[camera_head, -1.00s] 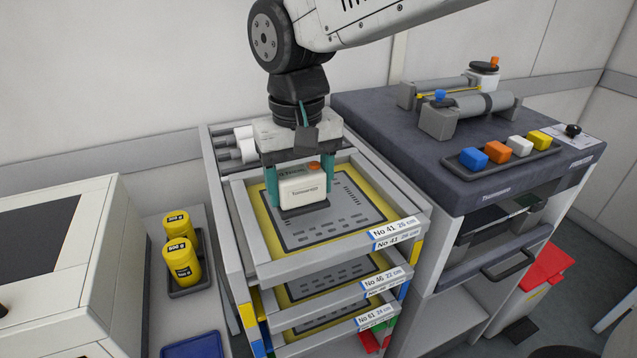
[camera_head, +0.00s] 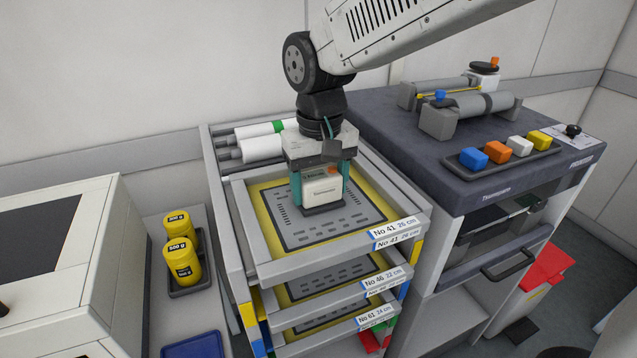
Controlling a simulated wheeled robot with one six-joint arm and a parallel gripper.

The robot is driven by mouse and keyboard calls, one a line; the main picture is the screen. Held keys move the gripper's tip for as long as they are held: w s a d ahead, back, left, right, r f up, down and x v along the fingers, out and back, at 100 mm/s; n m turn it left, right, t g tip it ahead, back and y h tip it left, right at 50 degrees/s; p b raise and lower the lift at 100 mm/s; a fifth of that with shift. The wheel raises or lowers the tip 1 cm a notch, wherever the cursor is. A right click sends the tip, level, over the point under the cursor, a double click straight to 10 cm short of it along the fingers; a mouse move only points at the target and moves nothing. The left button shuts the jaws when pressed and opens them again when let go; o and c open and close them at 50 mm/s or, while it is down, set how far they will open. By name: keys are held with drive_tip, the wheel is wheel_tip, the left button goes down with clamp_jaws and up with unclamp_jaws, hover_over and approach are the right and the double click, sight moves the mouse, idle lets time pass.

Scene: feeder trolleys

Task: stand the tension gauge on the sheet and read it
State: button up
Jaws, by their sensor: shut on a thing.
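The tension gauge (camera_head: 322,190) is a small white box with a dark base, an orange button on top and lettering on its front. My gripper (camera_head: 321,187) is shut on it, with one teal finger on each side. The gauge is upright over the grey stencil sheet (camera_head: 300,231) in the yellow frame of the top drawer, labelled No 41, 26 cm. I cannot tell whether its base touches the sheet. No reading can be made out on it.
More framed sheets lie in the drawers below, labelled No 46 (camera_head: 382,281) and No 61. Rollers (camera_head: 262,148) lie behind the top drawer. A dark-topped machine (camera_head: 400,130) stands at right. Yellow weights (camera_head: 182,261) stand in a tray at left.

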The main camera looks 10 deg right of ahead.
sight(320, 175)
drive_tip(key=o, duration=1.4)
drive_tip(key=shift+f, duration=0.1)
wheel_tip(320, 175, up, 12)
drive_tip(key=shift+r, duration=0.2)
drive_tip(key=s+d+f+m, duration=0.1)
drive_tip(key=s+d+f, duration=0.2)
drive_tip(key=s+d, duration=0.3)
drive_tip(key=s+d+f+m+t, duration=0.1)
drive_tip(key=s+d+f, duration=0.2)
drive_tip(key=s+d, duration=0.4)
drive_tip(key=s+d+f+m, duration=0.1)
drive_tip(key=s+d+f, duration=0.2)
drive_tip(key=s+d, duration=0.3)
drive_tip(key=shift+s+d, duration=0.3)
drive_tip(key=shift+d, duration=0.5)
